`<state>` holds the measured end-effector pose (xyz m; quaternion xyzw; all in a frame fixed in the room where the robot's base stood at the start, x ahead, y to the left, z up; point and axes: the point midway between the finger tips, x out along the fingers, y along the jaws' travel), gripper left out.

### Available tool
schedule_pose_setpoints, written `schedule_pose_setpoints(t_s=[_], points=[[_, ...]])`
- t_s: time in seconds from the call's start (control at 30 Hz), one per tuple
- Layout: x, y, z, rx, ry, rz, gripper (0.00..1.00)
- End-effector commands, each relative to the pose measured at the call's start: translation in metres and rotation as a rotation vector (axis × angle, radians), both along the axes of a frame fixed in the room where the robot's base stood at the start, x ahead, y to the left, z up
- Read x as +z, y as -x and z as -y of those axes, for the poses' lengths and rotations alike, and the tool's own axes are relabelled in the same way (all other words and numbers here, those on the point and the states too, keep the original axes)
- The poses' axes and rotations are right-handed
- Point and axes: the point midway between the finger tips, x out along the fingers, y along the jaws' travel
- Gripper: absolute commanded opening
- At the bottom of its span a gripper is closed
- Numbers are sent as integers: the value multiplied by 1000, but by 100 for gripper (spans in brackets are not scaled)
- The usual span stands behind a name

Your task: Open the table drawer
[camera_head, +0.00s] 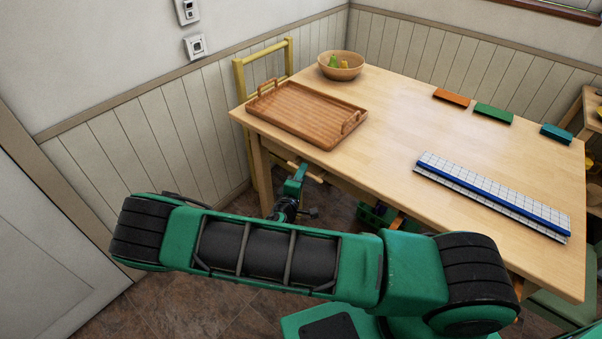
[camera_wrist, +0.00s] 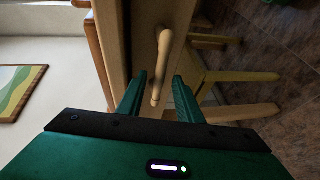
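The wooden table (camera_head: 395,150) has a drawer under its near edge, and the light wooden drawer handle (camera_head: 308,172) sticks out below the tabletop. In the wrist view the handle (camera_wrist: 164,50) is a rounded bar running lengthwise in front of the drawer front (camera_wrist: 143,30). My gripper (camera_head: 298,174) is at the handle. In the wrist view my gripper (camera_wrist: 160,77) has its two green fingers apart, one on each side of the bar, with visible gaps. The drawer looks closed, though much of its front is hidden in the head view.
On the tabletop are a wooden tray (camera_head: 300,115), a bowl of fruit (camera_head: 341,66), a blue-and-white checked item (camera_head: 490,195) and orange, green and teal blocks. A yellow chair (camera_head: 262,68) stands at the table's left end. A green crate (camera_head: 374,215) is under the table.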

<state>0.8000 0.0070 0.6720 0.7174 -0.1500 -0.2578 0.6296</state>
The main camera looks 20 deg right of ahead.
Motion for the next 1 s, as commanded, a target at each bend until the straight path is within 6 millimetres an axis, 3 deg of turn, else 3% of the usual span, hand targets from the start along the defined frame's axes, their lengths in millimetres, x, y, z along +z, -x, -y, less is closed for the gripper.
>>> schedule_pose_setpoints(t_s=[0.2, 0.57, 0.7, 0.8, 0.83, 1.0], points=[[-4, -17, 12, -1, 1, 1, 32], [-4, -20, 13, 0, 0, 0, 32], [-4, -20, 13, 0, 0, 0, 0], [-5, -20, 13, 0, -1, -1, 0], [-5, -21, 3, 2, -4, 0, 0], [-5, -18, 12, -3, -2, -2, 0]])
